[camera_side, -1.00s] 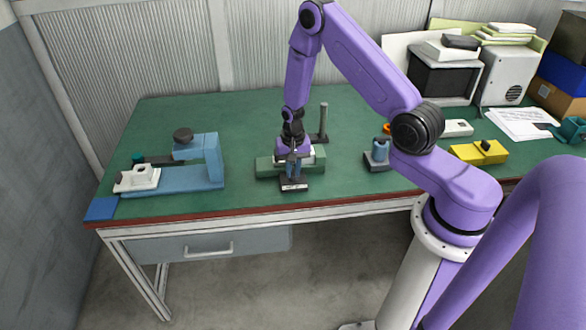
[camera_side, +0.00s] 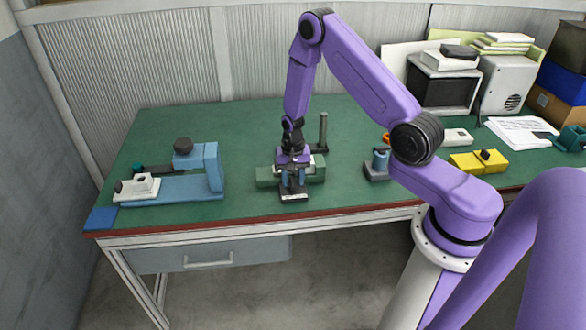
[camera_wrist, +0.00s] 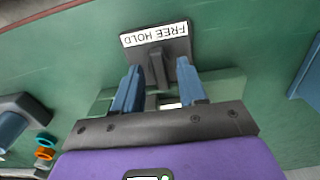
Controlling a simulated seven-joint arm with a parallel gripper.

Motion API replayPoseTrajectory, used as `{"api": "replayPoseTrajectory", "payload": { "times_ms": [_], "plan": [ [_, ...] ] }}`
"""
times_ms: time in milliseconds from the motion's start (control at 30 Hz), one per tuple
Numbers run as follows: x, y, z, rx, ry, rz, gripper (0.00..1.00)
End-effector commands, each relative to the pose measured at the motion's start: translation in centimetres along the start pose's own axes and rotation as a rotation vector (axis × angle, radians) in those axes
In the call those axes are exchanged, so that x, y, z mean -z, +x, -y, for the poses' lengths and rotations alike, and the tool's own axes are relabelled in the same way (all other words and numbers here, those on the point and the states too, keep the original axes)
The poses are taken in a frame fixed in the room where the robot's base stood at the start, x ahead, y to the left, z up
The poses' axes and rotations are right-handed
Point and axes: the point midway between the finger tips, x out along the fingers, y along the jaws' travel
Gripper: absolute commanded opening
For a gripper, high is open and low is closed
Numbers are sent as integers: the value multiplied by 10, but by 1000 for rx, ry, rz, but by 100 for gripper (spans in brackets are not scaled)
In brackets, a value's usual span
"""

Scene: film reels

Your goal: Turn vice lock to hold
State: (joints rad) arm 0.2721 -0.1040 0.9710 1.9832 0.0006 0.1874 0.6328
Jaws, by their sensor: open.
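The green vice (camera_side: 264,177) sits near the front edge of the table in the side view. At its front is a dark lock plate (camera_wrist: 180,46) with a white label reading FREE HOLD, upside down in the wrist view. A dark upright lock lever (camera_wrist: 158,68) stands on the plate. My gripper (camera_wrist: 158,80) is open, with one blue finger on each side of the lever. A gap shows between each finger and the lever. In the side view my gripper (camera_side: 292,184) is low over the plate and partly hides it.
A blue clamp-like fixture (camera_side: 205,188) stands at left. A dark post (camera_side: 323,132) rises behind the vice. A small blue-and-black fixture (camera_side: 379,165) is to the right, with a yellow block (camera_side: 480,161) farther right. Green table surface is clear between them.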

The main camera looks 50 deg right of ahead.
Motion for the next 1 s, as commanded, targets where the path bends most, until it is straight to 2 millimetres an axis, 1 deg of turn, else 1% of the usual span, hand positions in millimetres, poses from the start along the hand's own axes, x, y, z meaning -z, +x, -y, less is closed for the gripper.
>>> {"api": "replayPoseTrajectory", "payload": {
  "times_ms": [167, 267, 800, 1000],
  "plan": [
    [1, -15, 0, 2, 0, -2, 42],
    [1, -30, 0, 3, 0, -4, 42],
    [1, -126, 1, 3, 0, -5, 42],
    [1, -156, 1, 3, 0, -3, 42]
  ]
}}
